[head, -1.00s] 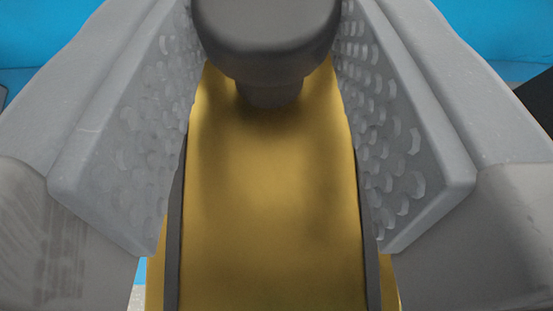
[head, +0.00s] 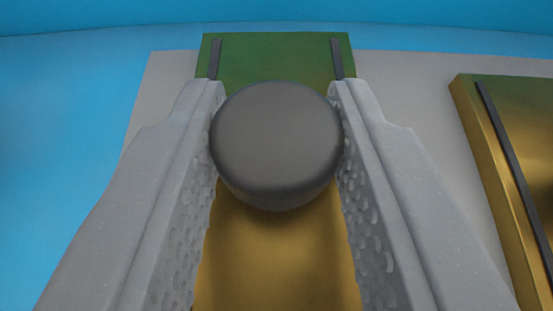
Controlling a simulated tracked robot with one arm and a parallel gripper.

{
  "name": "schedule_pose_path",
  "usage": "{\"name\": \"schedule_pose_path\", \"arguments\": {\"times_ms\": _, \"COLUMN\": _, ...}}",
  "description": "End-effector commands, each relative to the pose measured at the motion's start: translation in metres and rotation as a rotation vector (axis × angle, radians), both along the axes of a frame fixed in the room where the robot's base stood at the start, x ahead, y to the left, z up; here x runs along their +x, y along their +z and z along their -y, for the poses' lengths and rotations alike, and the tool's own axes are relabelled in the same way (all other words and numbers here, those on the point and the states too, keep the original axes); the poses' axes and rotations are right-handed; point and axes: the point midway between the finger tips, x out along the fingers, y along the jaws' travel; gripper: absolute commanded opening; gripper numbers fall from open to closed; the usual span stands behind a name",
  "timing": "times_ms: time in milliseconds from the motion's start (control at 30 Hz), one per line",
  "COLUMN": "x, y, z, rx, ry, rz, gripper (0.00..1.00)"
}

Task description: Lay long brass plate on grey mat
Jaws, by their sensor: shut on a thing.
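The long brass plate (head: 275,255) runs away from me through the middle of the picture. It has a dark strip along each side, and its far end looks greenish. A round dark grey knob (head: 276,145) stands on it. My gripper (head: 278,100) is shut on this knob, one finger on each side. The fingers hide much of the plate's sides. The grey mat (head: 410,85) shows behind and to both sides of the plate, which overlaps it in the picture. I cannot tell whether the plate touches the mat or is held above it.
A second brass plate (head: 480,150) with a dark strip lies at the right over the mat, cut off by the picture's edge. Grey mat shows between the two plates. Plain blue surface (head: 70,130) lies to the left and behind, with nothing on it.

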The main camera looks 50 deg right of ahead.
Motion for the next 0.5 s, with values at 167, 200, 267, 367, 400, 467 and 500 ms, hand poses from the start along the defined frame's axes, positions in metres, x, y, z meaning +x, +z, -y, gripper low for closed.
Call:
{"name": "schedule_pose_path", "arguments": {"times_ms": 167, "x": 0.0004, "y": 0.0014, "z": -0.0001, "rx": -0.001, "ry": 0.001, "rz": 0.002, "gripper": 0.0}}
{"name": "schedule_pose_path", "arguments": {"times_ms": 200, "x": 0.0003, "y": 0.0005, "z": -0.0001, "rx": -0.001, "ry": 0.0, "rz": 0.001, "gripper": 0.0}}
{"name": "schedule_pose_path", "arguments": {"times_ms": 267, "x": 0.0003, "y": -0.001, "z": -0.0002, "rx": -0.001, "ry": 0.0, "rz": 0.001, "gripper": 0.31}}
{"name": "schedule_pose_path", "arguments": {"times_ms": 367, "x": 0.0002, "y": -0.0009, "z": -0.0002, "rx": -0.001, "ry": 0.0, "rz": 0.001, "gripper": 0.5}}
{"name": "schedule_pose_path", "arguments": {"times_ms": 400, "x": 0.0002, "y": -0.001, "z": -0.0003, "rx": 0.0, "ry": 0.0, "rz": 0.0, "gripper": 0.5}}
{"name": "schedule_pose_path", "arguments": {"times_ms": 467, "x": 0.0001, "y": -0.0011, "z": -0.0003, "rx": 0.0, "ry": 0.0, "rz": 0.0, "gripper": 0.5}}
{"name": "schedule_pose_path", "arguments": {"times_ms": 500, "x": 0.0001, "y": -0.0011, "z": -0.0003, "rx": 0.0, "ry": 0.0, "rz": 0.0, "gripper": 0.5}}
